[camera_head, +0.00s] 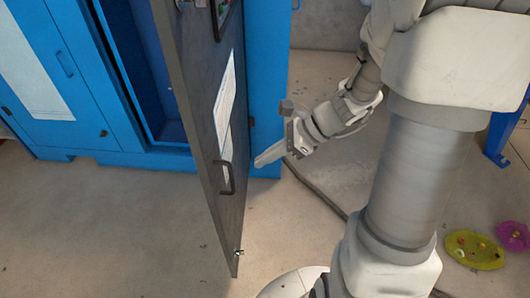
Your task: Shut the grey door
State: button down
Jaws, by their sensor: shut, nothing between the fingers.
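The grey door (205,118) stands wide open, swung out from the blue cabinet (265,75). It has a dark handle (228,178) low on its face, white paper sheets, and a small metal latch at its bottom corner. My gripper (260,162) is to the right of the door, on the side with the handle. Its fingers are shut and empty, pointing left toward the door. In the picture the fingertips are a little right of the handle; I cannot tell whether they touch the door.
The open blue compartment (150,70) is left of the door. A closed blue door (45,75) with a paper sheet is farther left. A dark cable (325,197) crosses the floor behind my arm. Green (474,250) and purple (513,236) items lie at lower right. The floor at lower left is clear.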

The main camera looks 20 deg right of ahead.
aim_at(219, 175)
jog(key=b+x, duration=0.1)
jog(key=x, duration=0.1)
jog(key=a+r+x, duration=0.1)
jog(key=x, duration=0.2)
jog(key=b+x, duration=0.1)
jog(key=x, duration=0.2)
jog(key=shift+w+a+b, duration=0.25)
jog(key=shift+a+b, duration=0.1)
jog(key=shift+a, duration=0.05)
jog(key=shift+w+a+r, duration=0.1)
jog(key=shift+a+r, duration=0.05)
jog(key=shift+a, duration=0.2)
jog(key=shift+a, duration=0.1)
